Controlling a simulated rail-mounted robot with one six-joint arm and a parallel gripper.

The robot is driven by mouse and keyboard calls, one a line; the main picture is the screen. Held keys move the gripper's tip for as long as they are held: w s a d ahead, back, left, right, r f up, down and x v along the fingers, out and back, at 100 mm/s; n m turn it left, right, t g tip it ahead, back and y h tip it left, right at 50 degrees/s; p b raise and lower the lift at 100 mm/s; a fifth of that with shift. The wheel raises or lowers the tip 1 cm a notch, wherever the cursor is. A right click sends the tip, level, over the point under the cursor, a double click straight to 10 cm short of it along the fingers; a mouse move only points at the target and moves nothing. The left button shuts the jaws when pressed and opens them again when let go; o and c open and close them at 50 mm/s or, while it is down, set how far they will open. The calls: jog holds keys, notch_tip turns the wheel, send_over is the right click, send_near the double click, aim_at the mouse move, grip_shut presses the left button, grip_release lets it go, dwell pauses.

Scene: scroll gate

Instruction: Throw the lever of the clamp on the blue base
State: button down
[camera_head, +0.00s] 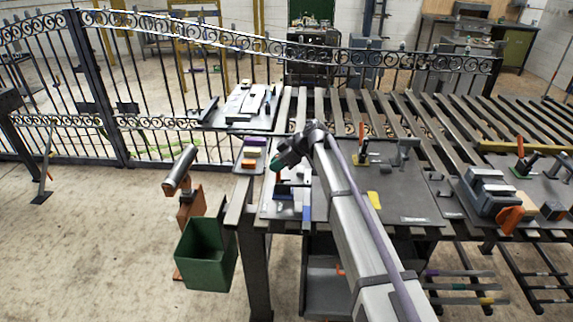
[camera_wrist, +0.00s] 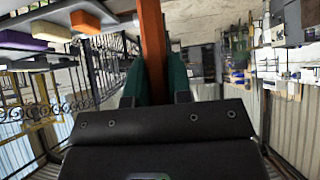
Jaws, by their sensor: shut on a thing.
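The clamp on the blue base (camera_head: 284,189) stands on the grey plate near the left end of the slatted bench. My gripper (camera_head: 277,165), with green fingers, is right above this clamp and hides much of it. In the wrist view an orange lever (camera_wrist: 153,45) runs up between the two green fingers (camera_wrist: 156,85), which are shut on it. In the head view only a small bit of orange shows below the fingers. The lever's exact tilt cannot be told.
A second clamp with an orange lever (camera_head: 361,131) stands on a yellow base to the right. Coloured blocks (camera_head: 250,154) lie to the left. A green bin (camera_head: 205,256) stands in front, and a grey vise (camera_head: 489,190) is at far right.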

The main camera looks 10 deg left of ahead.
dwell(0.3)
jog(key=c, duration=1)
grip_release()
jog(key=shift+c, duration=0.2)
